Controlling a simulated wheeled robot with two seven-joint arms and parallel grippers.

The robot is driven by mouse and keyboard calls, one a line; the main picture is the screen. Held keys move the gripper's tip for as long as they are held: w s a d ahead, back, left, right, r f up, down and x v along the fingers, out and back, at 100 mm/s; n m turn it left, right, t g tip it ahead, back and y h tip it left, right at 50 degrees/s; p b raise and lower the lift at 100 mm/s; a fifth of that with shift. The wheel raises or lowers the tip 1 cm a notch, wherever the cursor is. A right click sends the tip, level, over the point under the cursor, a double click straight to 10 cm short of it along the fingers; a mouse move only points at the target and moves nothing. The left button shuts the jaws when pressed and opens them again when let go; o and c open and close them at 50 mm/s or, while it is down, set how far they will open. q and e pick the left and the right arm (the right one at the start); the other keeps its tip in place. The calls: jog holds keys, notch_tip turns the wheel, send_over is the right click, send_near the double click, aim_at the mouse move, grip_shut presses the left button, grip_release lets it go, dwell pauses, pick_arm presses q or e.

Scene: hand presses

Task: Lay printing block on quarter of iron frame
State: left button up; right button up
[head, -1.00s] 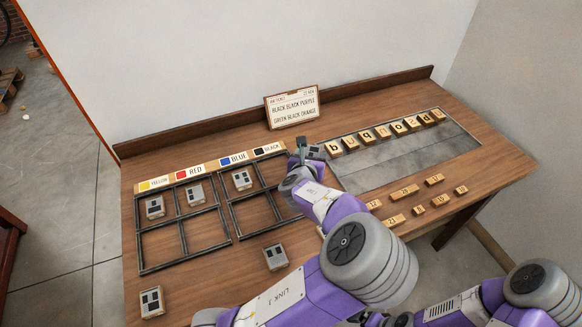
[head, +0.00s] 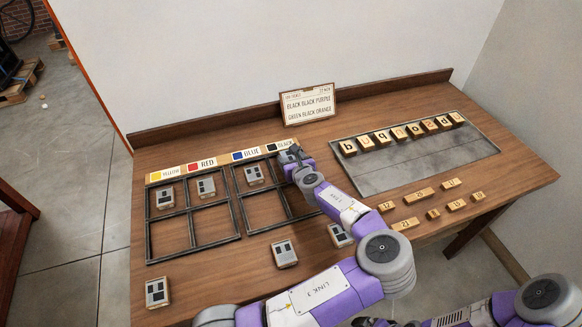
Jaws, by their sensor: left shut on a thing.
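Two black iron frames lie on the table, each divided into quarters: the left frame (head: 192,240) and the right frame (head: 240,213). Grey printing blocks lie in the left frame's upper left quarter (head: 166,198) and upper right quarter (head: 206,188), and in the right frame's upper left quarter (head: 254,174). My left gripper (head: 292,157) is shut at the right frame's upper right quarter, below the BLACK label. The block in it is mostly hidden by the gripper and wrist; I cannot tell whether it touches the table. My right gripper is not seen, only arm links at lower right.
Loose printing blocks lie at front left (head: 158,292), front middle (head: 285,253) and beside my left arm (head: 340,235). A text card (head: 309,104) stands at the back. A grey tray (head: 385,178) holds letter blocks (head: 391,137). Small number blocks (head: 419,195) lie at right.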

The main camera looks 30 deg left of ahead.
pick_arm(q)
jog(key=shift+f+b, duration=0.4)
jog(key=shift+f, duration=1.15)
jog(key=shift+f, duration=0.1)
jog(key=shift+f, duration=0.15)
jog(key=o, duration=1.1)
